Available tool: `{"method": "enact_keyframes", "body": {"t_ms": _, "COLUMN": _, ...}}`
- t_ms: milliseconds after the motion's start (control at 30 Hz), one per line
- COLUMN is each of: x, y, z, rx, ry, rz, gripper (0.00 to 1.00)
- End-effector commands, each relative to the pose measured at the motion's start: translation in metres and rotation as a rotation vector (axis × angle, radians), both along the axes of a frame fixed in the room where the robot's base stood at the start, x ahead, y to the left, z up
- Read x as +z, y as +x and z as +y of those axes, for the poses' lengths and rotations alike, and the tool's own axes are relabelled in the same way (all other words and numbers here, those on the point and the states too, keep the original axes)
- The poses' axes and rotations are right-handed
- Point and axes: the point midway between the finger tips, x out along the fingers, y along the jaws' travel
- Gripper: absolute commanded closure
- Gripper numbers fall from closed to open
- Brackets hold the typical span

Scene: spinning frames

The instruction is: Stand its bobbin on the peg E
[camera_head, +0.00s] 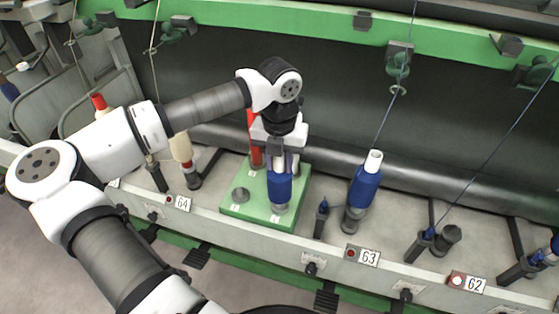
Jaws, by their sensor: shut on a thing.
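The bobbin is upright at the front right of the board. Its lower end is at or just above the board; I cannot tell whether it is seated on a peg. A bare dark peg (240,195) stands at the board's front left. A red tube (255,155) stands behind, partly hidden by my gripper. The small letter marks on the board are too small to read.
A blue bobbin with a white tube (364,185) leans near plate 63 (369,258), its yarn running up to a guide. A thin spindle (321,218) stands between it and the board. Pale bobbins stand left near plate 64 (183,204). A dark holder (446,238) is near 62.

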Motion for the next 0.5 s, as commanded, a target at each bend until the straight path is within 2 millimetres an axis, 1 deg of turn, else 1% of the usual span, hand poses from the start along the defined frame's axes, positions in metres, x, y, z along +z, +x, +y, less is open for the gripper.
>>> {"method": "enact_keyframes", "body": {"t_ms": 400, "x": -0.0014, "y": 0.0002, "z": 0.0003, "rx": 0.000, "ry": 0.000, "rz": -0.001, "gripper": 1.00}}
{"method": "enact_keyframes", "body": {"t_ms": 433, "x": -0.0014, "y": 0.0001, "z": 0.0003, "rx": 0.000, "ry": 0.000, "rz": -0.001, "gripper": 0.71}}
{"method": "enact_keyframes", "body": {"t_ms": 500, "x": -0.0015, "y": 0.0001, "z": 0.0003, "rx": 0.000, "ry": 0.000, "rz": -0.001, "gripper": 0.61}}
